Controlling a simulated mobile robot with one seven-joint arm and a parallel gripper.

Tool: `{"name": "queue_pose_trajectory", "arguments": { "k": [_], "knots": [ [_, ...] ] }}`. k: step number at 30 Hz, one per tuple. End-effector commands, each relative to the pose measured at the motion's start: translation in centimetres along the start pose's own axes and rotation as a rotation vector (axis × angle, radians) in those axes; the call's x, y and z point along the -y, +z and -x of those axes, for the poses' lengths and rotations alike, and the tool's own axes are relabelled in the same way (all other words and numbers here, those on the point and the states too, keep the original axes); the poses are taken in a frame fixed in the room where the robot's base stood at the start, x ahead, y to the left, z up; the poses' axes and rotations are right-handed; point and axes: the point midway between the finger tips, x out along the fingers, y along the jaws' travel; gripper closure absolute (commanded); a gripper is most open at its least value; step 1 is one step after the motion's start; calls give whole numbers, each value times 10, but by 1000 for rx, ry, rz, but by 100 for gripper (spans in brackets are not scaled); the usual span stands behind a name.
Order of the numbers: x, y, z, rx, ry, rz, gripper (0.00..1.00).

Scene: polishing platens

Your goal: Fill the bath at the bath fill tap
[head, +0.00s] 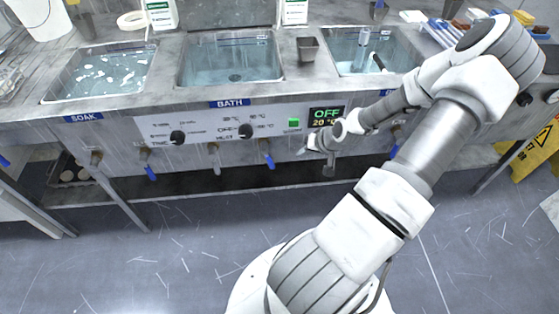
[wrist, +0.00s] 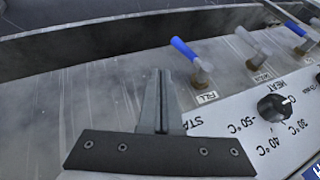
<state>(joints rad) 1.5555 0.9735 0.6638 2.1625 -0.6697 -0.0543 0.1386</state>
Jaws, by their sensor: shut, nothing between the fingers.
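The bath fill tap (head: 267,155) has a blue lever and sits below the front panel, right of the heat knob. In the wrist view the tap (wrist: 190,55) has a FILL label beside it, and its blue lever points to the upper left. My gripper (head: 303,151) is in front of the panel, right of the fill tap and apart from it. In the wrist view my gripper (wrist: 159,76) has its fingers together and empty.
A grey-levered tap (head: 214,155) and another blue-levered tap (head: 148,168) hang to the left. The heat knob (head: 246,131) and green button (head: 293,123) are close by. The display (head: 326,116) reads OFF and 20 °C. The floor in front is open.

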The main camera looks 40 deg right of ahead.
Motion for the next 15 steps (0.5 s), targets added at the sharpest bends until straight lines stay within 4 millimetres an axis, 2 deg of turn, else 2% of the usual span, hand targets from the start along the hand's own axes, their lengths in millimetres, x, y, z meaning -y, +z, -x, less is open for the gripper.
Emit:
{"name": "queue_pose_trajectory", "arguments": {
  "k": [1, 12, 15],
  "knots": [
    [0, 2, -12, 2, -2, 4, 100],
    [0, 3, -92, 3, -1, 5, 100],
    [11, 2, -96, 2, 0, 9, 100]
  ]
}}
